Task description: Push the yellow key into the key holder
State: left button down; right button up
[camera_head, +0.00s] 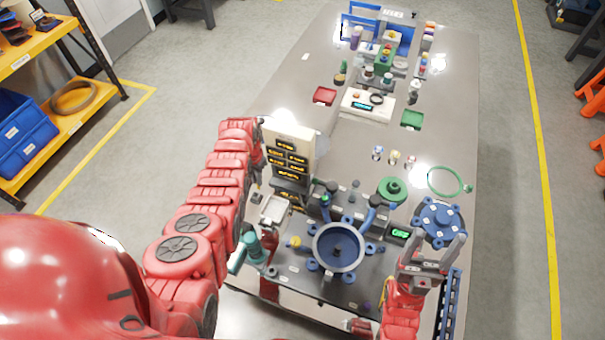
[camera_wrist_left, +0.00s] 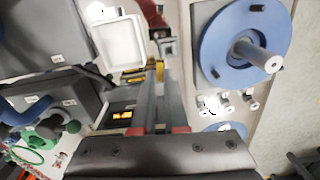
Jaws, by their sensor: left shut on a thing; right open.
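My left gripper (camera_wrist_left: 157,78) has its two long grey fingers together in the left wrist view. A small yellow piece, which I take to be the yellow key (camera_wrist_left: 159,67), shows between the tips. Most of the key is hidden by the fingers. A small grey block (camera_wrist_left: 168,47) sits just beyond the tips; I cannot tell if it is the key holder or if it touches the key. My right gripper (camera_head: 432,246) is open and empty at the right, near a blue flanged disc (camera_head: 440,216).
A white tray (camera_wrist_left: 119,44) lies close to the left fingers, with a large blue disc and post (camera_wrist_left: 246,46) at right. A blue ring fixture (camera_head: 338,270) stands mid-bench. A green ring (camera_head: 429,184) lies on clear tabletop at the right.

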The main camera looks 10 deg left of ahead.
pick_arm(q)
jog(key=shift+n, duration=0.5)
jog(key=shift+s+a+f+b, duration=0.1)
jog(key=shift+a+f+b, duration=0.2)
jog(key=shift+f+b, duration=0.4)
jog(key=shift+w+a+f+b, duration=0.1)
jog(key=shift+a+f+b, duration=0.15)
jog(key=shift+f+b, duration=0.5)
jog(key=shift+s+a+f+b, duration=0.1)
jog(key=shift+a+f+b, duration=0.25)
jog(key=shift+f, duration=0.6)
jog(key=shift+r, duration=0.1)
jog(key=shift+f+b, duration=1)
jog(key=c, duration=0.9)
grip_release()
jog(key=shift+o, duration=0.2)
